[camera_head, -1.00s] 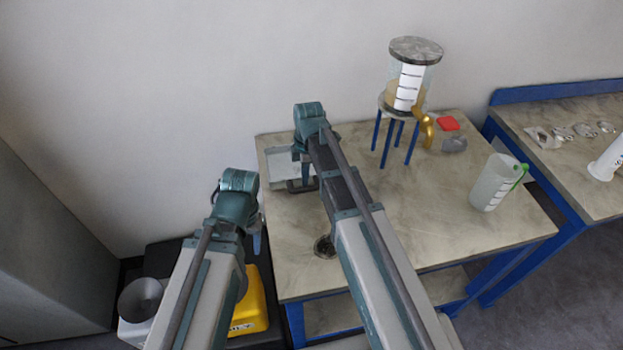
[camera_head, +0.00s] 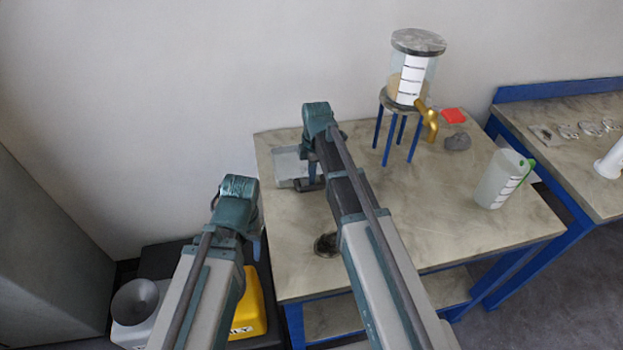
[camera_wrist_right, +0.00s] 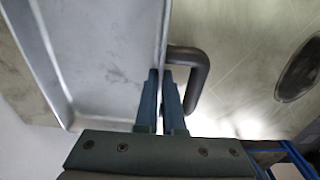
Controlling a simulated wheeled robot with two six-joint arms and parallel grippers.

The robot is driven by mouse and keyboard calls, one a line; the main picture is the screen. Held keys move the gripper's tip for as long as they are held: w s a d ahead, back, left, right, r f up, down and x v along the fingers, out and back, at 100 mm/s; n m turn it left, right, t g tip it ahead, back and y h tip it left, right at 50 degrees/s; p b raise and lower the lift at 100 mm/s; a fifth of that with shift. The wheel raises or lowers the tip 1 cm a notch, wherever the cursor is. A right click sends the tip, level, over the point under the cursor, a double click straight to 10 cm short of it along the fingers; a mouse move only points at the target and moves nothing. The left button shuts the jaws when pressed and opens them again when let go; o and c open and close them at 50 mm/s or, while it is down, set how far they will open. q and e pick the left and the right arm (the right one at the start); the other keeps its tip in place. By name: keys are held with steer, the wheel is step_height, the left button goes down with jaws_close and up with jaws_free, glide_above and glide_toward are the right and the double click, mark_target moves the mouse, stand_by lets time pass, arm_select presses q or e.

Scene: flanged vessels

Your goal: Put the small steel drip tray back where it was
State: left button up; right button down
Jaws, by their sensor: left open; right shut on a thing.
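The small steel drip tray (camera_head: 287,163) is at the far left corner of the table, partly hidden behind my right arm. In the right wrist view, the tray (camera_wrist_right: 105,50) fills the left side, with a dark bent handle (camera_wrist_right: 198,75) on its near wall. My right gripper (camera_wrist_right: 161,75) is shut on the tray's rim beside this handle. In the head view my right gripper (camera_head: 312,172) is mostly hidden by its own wrist. I cannot tell whether the tray touches the tabletop. My left gripper (camera_head: 258,248) is open and empty, left of the table's edge.
A clear vessel with a brass tap (camera_head: 429,118) stands on a blue-legged stand. A red item (camera_head: 454,116), grey lump (camera_head: 458,142) and measuring jug (camera_head: 499,180) are to the right. A dark round opening (camera_head: 325,245) lies near the front. A yellow container (camera_head: 250,308) is below left.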

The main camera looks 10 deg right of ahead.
steer(key=shift+f, duration=0.15)
steer(key=c, duration=1)
jaws_free()
steer(key=shift+r, duration=0.25)
steer(key=r+p, duration=1.2)
steer(key=shift+d, duration=0.35)
steer(key=s+a+m, duration=0.3)
steer(key=s+m, duration=0.1)
steer(key=s, duration=0.3)
steer(key=s+a+m+h, duration=0.1)
steer(key=s+a+m, duration=0.2)
steer(key=s+m, duration=0.2)
steer(key=s+a+m, duration=0.4)
steer(key=s+m, duration=0.1)
steer(key=s, duration=0.4)
steer(key=shift+s+h, duration=0.15)
steer(key=shift+h, duration=0.25)
